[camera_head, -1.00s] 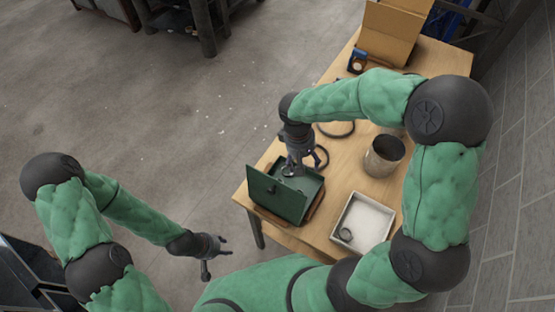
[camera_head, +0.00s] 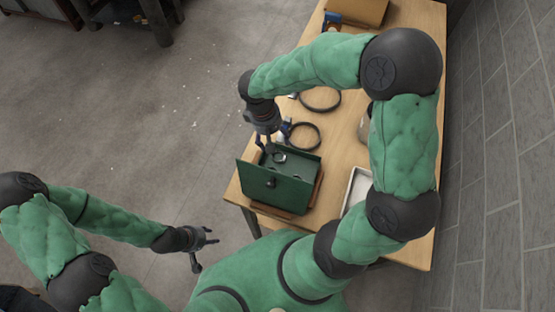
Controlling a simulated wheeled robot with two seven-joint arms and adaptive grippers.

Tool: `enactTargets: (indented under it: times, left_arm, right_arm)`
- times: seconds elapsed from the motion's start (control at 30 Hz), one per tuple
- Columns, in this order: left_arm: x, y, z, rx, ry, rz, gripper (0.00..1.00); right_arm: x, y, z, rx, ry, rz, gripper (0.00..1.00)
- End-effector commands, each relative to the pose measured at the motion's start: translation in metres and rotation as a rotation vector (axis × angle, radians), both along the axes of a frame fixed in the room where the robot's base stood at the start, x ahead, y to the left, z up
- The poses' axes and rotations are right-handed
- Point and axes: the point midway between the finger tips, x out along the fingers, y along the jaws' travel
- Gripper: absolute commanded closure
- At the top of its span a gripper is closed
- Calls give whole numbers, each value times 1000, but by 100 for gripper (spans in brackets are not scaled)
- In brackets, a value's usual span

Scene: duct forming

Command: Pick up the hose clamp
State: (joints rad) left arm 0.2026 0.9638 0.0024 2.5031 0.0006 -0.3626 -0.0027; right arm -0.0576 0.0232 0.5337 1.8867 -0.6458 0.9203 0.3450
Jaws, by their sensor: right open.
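A small silvery ring (camera_head: 279,157), which looks like a hose clamp, lies inside the open green box (camera_head: 300,190). Two larger dark rings lie on the table behind the box, a nearer one (camera_head: 317,147) and a farther one (camera_head: 334,107); I cannot tell whether these are clamps too. My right gripper (camera_head: 266,149) points down over the box's back left part, just left of the small ring. It is open and appears empty. My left gripper (camera_head: 207,254) is open and empty, off the table to the left.
The wooden table (camera_head: 408,255) holds a white tray (camera_head: 357,188) right of the box, partly hidden by my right arm. A cylinder (camera_head: 364,124) is mostly hidden behind that arm. A cardboard box (camera_head: 358,11) stands at the far end. A grey wall (camera_head: 500,150) runs along the right.

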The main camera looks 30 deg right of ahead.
Motion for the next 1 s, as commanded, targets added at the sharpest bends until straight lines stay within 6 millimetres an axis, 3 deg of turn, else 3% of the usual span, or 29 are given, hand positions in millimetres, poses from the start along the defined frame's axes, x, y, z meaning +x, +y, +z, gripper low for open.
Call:
enactTargets:
  times: [0.1, 0.33, 0.6, 0.87, 1.0]
  left_arm:
    - [0, 0, -17, 0, 1, 0, 60]
    - [0, 0, -21, 0, 0, 0, 60]
    - [0, 0, -30, 0, 0, 0, 60]
    - [0, 0, -34, 0, 0, 0, 60]
    - [0, 0, -40, 0, 0, 0, 60]
  right_arm:
    - [0, 0, -17, 0, 0, 0, 29]
    - [-1, -2, -29, 0, 1, 0, 29]
    - [-3, -7, -67, 1, 2, -1, 29]
    - [-3, -10, -83, 1, 1, 0, 29]
    - [-1, -12, -102, 0, 3, 1, 29]
